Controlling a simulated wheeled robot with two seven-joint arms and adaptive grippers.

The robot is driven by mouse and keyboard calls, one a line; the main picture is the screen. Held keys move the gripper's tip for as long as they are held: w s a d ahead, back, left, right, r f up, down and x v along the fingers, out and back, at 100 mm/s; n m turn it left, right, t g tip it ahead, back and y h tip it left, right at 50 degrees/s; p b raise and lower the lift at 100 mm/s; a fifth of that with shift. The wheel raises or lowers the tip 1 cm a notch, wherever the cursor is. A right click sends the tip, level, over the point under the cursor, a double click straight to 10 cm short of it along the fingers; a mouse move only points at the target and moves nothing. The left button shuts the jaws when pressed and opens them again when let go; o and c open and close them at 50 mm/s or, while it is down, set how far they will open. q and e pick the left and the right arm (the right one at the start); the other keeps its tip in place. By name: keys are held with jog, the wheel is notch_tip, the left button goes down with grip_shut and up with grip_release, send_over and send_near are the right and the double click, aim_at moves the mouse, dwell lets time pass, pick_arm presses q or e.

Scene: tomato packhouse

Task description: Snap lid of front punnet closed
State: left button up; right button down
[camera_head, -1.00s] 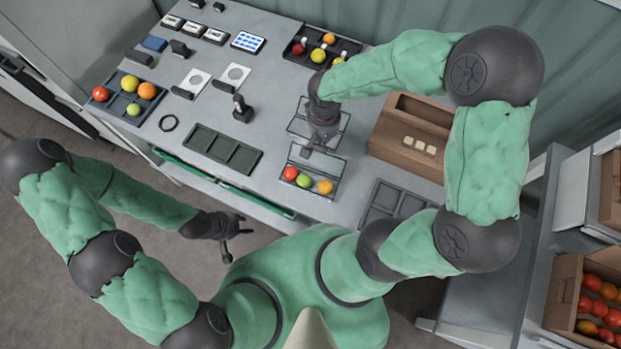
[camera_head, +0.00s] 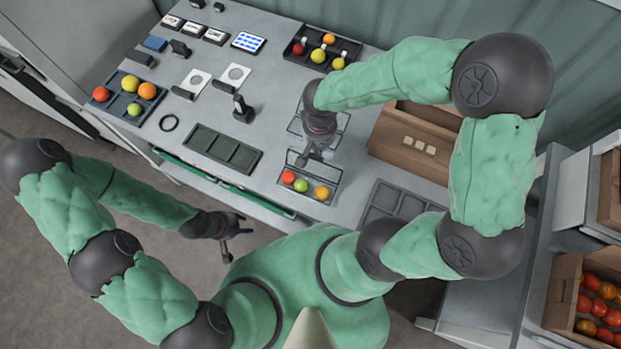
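The front punnet (camera_head: 309,195) is a clear tray on the table holding red, green and orange tomatoes in a row. Its clear lid (camera_head: 333,171) is at its far edge and appears tilted up, not flat over the tomatoes. My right gripper (camera_head: 308,160) points down at the lid, in front of part of it. Its fingers are too small to tell whether they are open or touch the lid. My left gripper (camera_head: 236,238) is open and empty, beyond the table's front edge and away from the punnet.
Another clear punnet (camera_head: 345,122) lies behind, partly hidden by my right arm. A brown box (camera_head: 395,149) stands to the right, with a dark divided tray (camera_head: 372,208) in front of it. An empty dark tray (camera_head: 222,148) lies to the left.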

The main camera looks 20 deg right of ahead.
jog(key=shift+s+a+r, duration=0.35)
jog(key=shift+s+a, duration=0.55)
jog(key=shift+s+a+r, duration=0.3)
jog(key=shift+s+a, duration=0.55)
jog(key=shift+r+p, duration=0.1)
jog(key=shift+p, duration=0.2)
notch_tip(320, 180, up, 8)
jog(key=p, duration=0.6)
dwell(0.3)
dwell(0.5)
